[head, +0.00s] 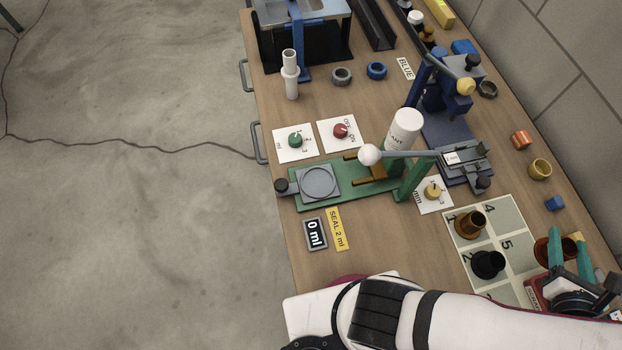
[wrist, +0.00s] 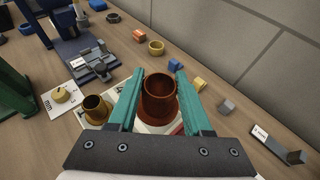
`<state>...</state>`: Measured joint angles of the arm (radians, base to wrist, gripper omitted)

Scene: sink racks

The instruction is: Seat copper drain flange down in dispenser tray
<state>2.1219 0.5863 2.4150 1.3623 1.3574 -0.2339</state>
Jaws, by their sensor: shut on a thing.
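The copper drain flange (wrist: 160,98) is between the teal fingers of my gripper (wrist: 159,70) in the wrist view, tube opening up and wide rim below. My gripper is shut on it. In the head view the copper flange (head: 541,250) shows at the lower right beside my gripper (head: 570,242), over the numbered mat; I cannot tell whether it touches the mat. The dispenser tray (head: 318,182) is a round grey dish, empty, at the left end of a green base (head: 340,197). A white bottle (head: 404,130) and a lever with a white knob stand beside it.
The numbered mat (head: 506,236) holds a brass flange (head: 470,223) and a black flange (head: 488,263). A display reading 0 ml (head: 315,234) and a yellow label (head: 337,229) lie before the tray. A blue press (head: 440,90) stands behind. Small rings and blocks lie at right.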

